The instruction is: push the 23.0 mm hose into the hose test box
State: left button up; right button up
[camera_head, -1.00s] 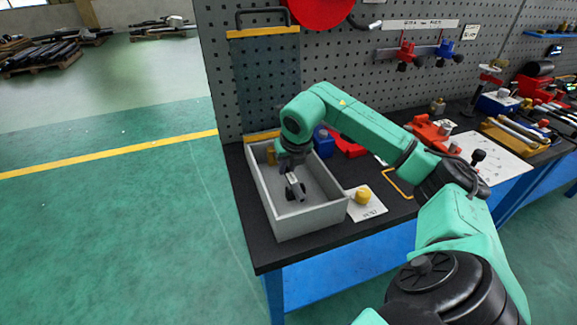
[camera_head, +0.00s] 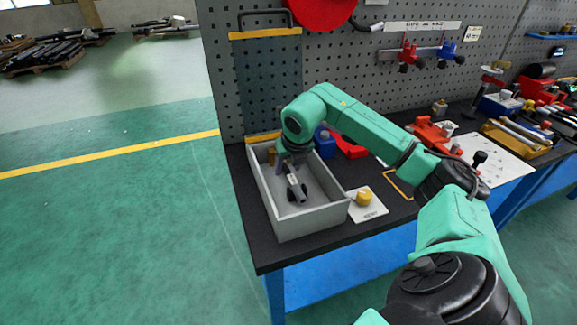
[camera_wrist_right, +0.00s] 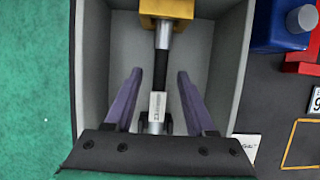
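The hose test box is a grey open-topped box (camera_head: 318,218) on the bench's near left corner. A brass-coloured block (camera_wrist_right: 167,8) with a silver stub (camera_wrist_right: 163,36) is at its far wall in the right wrist view. The black hose (camera_wrist_right: 160,70) lies in line with the stub, its end meeting or very close to it; I cannot tell how far it is on. A pale labelled piece (camera_wrist_right: 157,108) and dark round parts are at its near end. My right gripper (camera_wrist_right: 159,74) is inside the box, its purple fingers apart on either side of the hose, with gaps showing. My left gripper is out of view.
A white card with a yellow knob (camera_head: 364,198) lies right of the box. A blue block (camera_head: 325,143) and red part (camera_head: 350,147) stand behind it. The pegboard (camera_head: 330,70) rises at the back. Green floor (camera_head: 110,230) is open to the left.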

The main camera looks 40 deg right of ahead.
jog(key=v, duration=1.4)
jog(key=shift+r, duration=0.25)
jog(key=shift+s+a, duration=0.1)
